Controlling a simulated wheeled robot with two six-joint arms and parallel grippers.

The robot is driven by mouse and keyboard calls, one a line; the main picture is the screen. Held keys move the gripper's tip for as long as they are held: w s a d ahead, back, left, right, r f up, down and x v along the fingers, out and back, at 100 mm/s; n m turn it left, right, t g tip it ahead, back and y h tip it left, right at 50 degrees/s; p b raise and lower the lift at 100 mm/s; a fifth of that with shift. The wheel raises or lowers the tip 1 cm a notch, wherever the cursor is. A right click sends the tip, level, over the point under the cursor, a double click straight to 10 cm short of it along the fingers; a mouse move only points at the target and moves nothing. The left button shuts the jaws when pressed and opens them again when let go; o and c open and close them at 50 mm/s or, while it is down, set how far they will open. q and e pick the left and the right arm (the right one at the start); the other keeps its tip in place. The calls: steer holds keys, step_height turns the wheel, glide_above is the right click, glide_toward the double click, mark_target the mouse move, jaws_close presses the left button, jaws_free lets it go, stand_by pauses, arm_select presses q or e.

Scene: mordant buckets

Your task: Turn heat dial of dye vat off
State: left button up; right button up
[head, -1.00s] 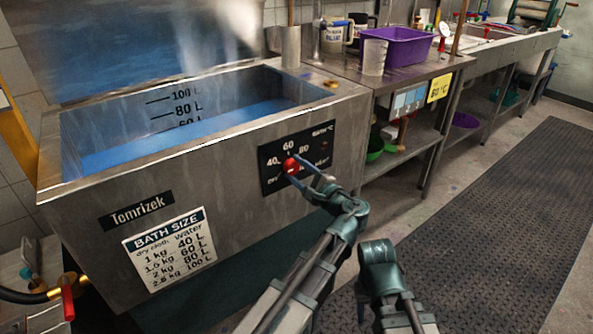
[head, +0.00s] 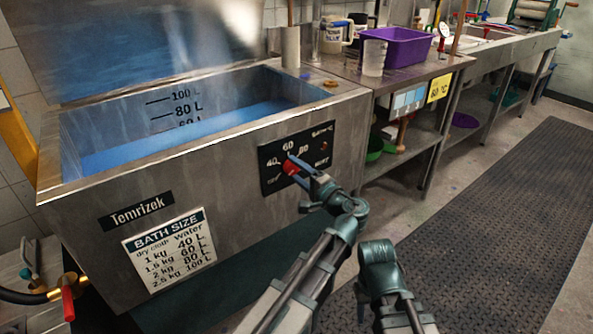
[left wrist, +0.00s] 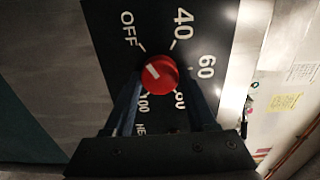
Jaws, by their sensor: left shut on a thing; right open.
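The dye vat (head: 225,170) is a grey metal tub of blue liquid, with a black dial plate (head: 270,178) on its front. The red heat dial (head: 290,167) is on that plate and shows clearly in the left wrist view (left wrist: 166,80). Its white mark points up-left there, toward the OFF side, a little off the OFF tick. My left gripper (head: 298,166) is shut on the dial, with one finger on each side in the left wrist view (left wrist: 160,85). My right arm shows low in the head view; its gripper fingers cannot be seen.
A metal bench (head: 405,80) with a purple tub (head: 400,47) and jugs stands right of the vat. A red-handled valve (head: 68,302) is at lower left. A dark ribbed mat (head: 500,220) covers open floor at right.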

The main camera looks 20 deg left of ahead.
stand_by(0.3)
arm_select(q)
steer(key=o, duration=1.4)
steer(key=shift+s, duration=0.1)
arm_select(e)
steer(key=shift+d, duration=0.1)
